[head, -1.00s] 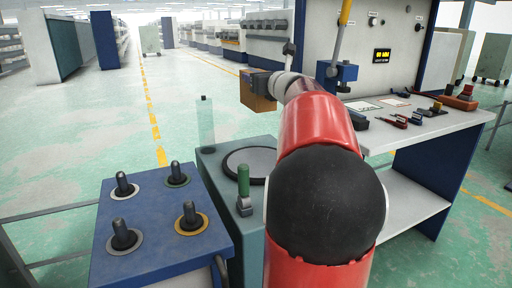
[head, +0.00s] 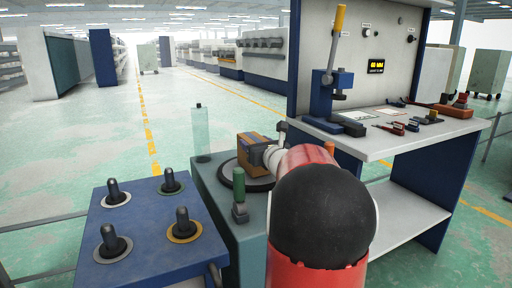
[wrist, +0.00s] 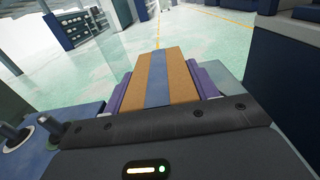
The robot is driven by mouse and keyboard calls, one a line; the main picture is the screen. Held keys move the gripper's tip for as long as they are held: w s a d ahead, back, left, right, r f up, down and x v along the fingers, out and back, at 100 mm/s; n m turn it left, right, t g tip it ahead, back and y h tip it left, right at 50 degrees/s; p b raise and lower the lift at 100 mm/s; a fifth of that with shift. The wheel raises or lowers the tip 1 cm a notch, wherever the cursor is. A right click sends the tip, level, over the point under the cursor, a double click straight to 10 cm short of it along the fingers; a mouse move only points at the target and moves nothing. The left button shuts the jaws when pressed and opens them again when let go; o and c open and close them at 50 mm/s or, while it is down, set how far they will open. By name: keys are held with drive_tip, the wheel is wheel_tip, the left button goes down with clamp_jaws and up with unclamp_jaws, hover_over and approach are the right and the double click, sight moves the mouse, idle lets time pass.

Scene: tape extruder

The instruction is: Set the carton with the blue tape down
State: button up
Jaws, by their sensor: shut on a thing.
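The carton (head: 247,147) is a brown box with a blue tape stripe. In the head view it is at or just above the dark round plate (head: 229,178) on the grey-green stand; I cannot tell if it touches the plate. My gripper (head: 262,154) is shut on the carton. In the wrist view the carton (wrist: 178,76) lies between the two purple fingers of my gripper (wrist: 160,92), with the blue stripe running along its top. Its underside is hidden.
A blue table (head: 150,225) with several black pegs is at left. A white workbench (head: 400,140) with a blue press (head: 330,90) and small tools is at right.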

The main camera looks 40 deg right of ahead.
drive_tip(key=shift+f, duration=0.1)
drive_tip(key=shift+f, duration=0.15)
drive_tip(key=o, duration=1.3)
drive_tip(key=v, duration=1.2)
drive_tip(key=shift+b, duration=0.4)
